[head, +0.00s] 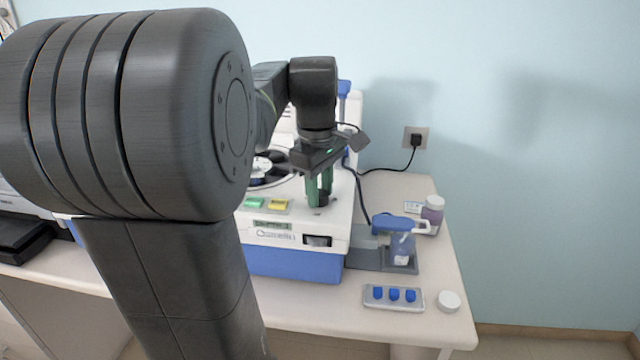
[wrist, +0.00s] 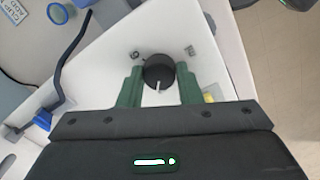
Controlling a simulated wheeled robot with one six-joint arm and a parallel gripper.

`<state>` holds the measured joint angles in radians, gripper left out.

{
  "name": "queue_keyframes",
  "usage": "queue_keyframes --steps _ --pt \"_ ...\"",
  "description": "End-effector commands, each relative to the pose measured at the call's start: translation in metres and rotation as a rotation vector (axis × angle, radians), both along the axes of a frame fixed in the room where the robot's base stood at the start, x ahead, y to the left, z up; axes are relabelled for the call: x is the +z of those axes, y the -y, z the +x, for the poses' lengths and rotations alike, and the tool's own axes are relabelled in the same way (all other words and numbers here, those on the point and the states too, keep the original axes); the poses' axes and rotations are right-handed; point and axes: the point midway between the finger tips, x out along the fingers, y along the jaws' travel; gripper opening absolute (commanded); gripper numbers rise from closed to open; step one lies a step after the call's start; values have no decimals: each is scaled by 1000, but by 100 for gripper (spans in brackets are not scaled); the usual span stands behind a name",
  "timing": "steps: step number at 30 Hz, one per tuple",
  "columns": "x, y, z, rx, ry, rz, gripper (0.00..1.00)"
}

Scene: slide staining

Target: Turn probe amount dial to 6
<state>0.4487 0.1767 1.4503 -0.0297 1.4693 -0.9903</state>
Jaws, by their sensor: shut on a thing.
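The probe amount dial is a black round knob (wrist: 159,72) with a white pointer line, on the white top of the staining machine (head: 335,229). In the wrist view its pointer line is toward the bottom of the picture, at my gripper's side. My gripper (wrist: 160,80) has green fingers, one on each side of the knob, and is shut on it. In the head view my gripper (head: 319,190) comes down on the machine's right front top, and the dark knob (head: 323,199) shows low between the fingers.
Green (head: 254,203) and yellow (head: 277,205) buttons lie left of the dial. A blue-capped bottle holder (head: 398,240) stands right of the machine. A tray with blue-capped vials (head: 372,302) and a white lid (head: 448,301) lie in front. A cable runs to the wall socket.

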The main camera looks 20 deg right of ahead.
Motion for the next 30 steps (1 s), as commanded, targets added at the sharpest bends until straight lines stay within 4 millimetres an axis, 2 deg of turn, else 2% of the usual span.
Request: queue_keyframes --steps 30 --pt "3 -1 2 -947 -1 0 9"
